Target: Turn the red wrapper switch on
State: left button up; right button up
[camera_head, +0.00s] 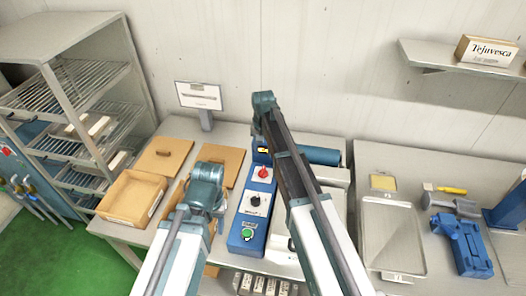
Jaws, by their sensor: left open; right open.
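The red switch (263,173) is a round red knob on a pale plate, near the far end of a narrow blue control box (236,243). Nearer on the same box are a black knob (255,201) and a green button (247,234). The knob's on or off setting is too small to tell. My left arm ends in a teal joint left of the box. My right arm stretches up just right of the red switch, to a teal joint beyond it. The fingers of both grippers are hidden, and I see neither touching the switch.
The wrapper's blue roller (320,156) lies behind my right arm. A wooden tray (104,213) and boards (163,155) are on the left. A metal tray (419,238) and blue tool (462,243) are on the right table. A wire rack (93,83) stands far left.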

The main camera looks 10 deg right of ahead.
pick_arm(q)
notch_tip(320, 180, up, 4)
jog(key=p, duration=0.3)
jog(key=shift+r, duration=0.2)
pick_arm(e)
notch_tip(320, 180, up, 4)
jog(key=shift+r, duration=0.15)
pick_arm(q)
jog(key=shift+s+f, duration=0.1)
pick_arm(e)
jog(key=shift+s, duration=0.1)
